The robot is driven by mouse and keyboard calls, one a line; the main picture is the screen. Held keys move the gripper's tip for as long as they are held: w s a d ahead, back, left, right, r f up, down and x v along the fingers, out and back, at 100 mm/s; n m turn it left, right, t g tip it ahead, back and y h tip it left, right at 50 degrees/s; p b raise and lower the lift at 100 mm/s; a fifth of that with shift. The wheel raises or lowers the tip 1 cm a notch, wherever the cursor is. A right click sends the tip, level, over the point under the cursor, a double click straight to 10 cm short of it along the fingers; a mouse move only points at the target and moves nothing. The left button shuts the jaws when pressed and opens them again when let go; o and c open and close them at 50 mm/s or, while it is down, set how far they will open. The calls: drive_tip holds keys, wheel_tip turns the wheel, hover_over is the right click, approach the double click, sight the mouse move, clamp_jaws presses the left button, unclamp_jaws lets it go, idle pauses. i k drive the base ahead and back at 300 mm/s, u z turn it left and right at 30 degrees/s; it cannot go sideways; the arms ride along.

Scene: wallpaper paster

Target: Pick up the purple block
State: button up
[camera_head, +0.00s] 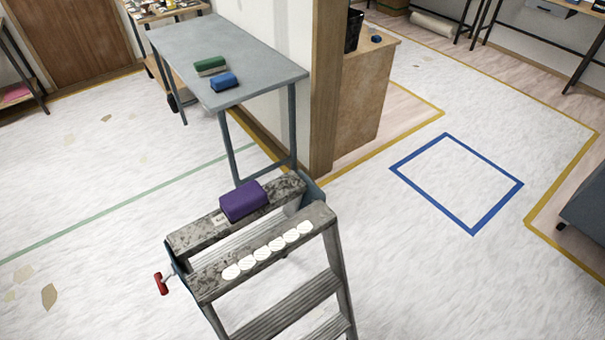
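The purple block (243,201) is a small rounded box. It rests on the far top rail of a grey, speckled step ladder or trestle (185,239), in the lower middle of the head view. A small white label lies beside its left end. My gripper does not show in this view, so its place relative to the block cannot be seen. Nothing covers the block from this side.
The near top rail bears a row of white discs (268,249). A red handle (161,283) sticks out at its left. A grey table (262,70) behind holds a green block (210,66) and a blue block (224,82). A wooden post (327,90) stands right of it. A blue floor square (456,183) is empty.

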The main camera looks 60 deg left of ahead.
sight(239, 203)
drive_tip(key=i, duration=0.85)
drive_tip(key=u, duration=4.2)
drive_tip(key=i, duration=0.5)
drive_tip(key=z, duration=0.05)
